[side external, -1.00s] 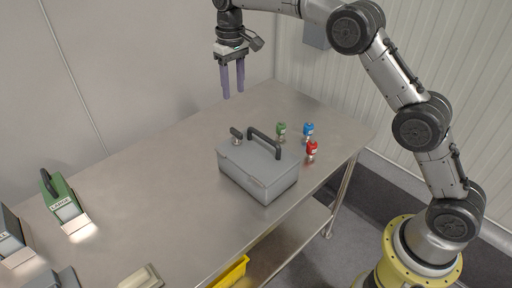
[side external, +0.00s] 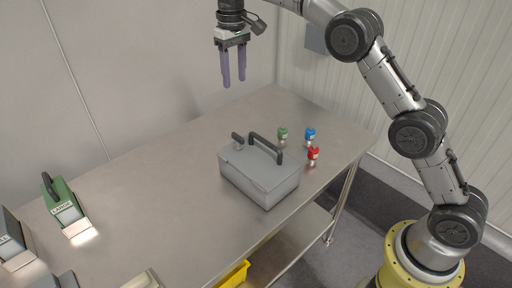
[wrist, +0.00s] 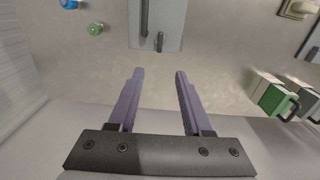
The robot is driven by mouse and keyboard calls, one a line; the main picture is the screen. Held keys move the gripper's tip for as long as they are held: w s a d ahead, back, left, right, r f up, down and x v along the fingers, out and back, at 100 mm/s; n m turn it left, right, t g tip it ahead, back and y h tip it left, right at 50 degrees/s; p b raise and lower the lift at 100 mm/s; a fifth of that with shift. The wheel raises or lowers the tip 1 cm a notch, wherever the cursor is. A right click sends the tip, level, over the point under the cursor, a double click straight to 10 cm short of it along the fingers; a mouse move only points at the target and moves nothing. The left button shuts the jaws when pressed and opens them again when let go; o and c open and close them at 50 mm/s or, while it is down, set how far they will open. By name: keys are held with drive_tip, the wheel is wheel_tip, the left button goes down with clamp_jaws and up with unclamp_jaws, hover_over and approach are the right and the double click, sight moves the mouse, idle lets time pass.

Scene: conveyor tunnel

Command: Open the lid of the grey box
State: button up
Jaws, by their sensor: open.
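The grey box (side external: 255,186) stands on the metal table, its lid (side external: 258,161) shut. A long dark handle (side external: 266,147) arches over the lid, and a smaller dark latch or knob (side external: 237,139) sits at its back left edge. In the wrist view the lid (wrist: 172,22) shows at the top, beyond the fingertips. My gripper (side external: 233,84) is open and empty, high above the table behind the box and apart from it. Its two purple fingers (wrist: 158,72) point down in the side view.
Small green (side external: 283,134), blue (side external: 310,135) and red (side external: 313,154) capped items stand right of the box. A green box-like device (side external: 62,202) sits at the left. A yellow bin (side external: 233,275) is below the table edge. The table (side external: 165,180) left of the box is clear.

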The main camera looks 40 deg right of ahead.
drive_tip(key=s+d+m+t+y, duration=0.4)
drive_tip(key=s+d+t+y, duration=0.1)
drive_tip(key=s+d+y, duration=0.85)
drive_tip(key=t+y, duration=0.1)
approach(256, 156)
wheel_tip(256, 156, up, 4)
drive_tip(key=d, duration=0.3)
drive_tip(key=x, duration=0.8)
drive_tip(key=s+x, duration=0.1)
drive_tip(key=x, duration=0.3)
drive_tip(key=shift+w+a+r, duration=0.15)
drive_tip(key=shift+w+a, duration=0.1)
drive_tip(key=shift+a, duration=0.35)
clamp_jaws()
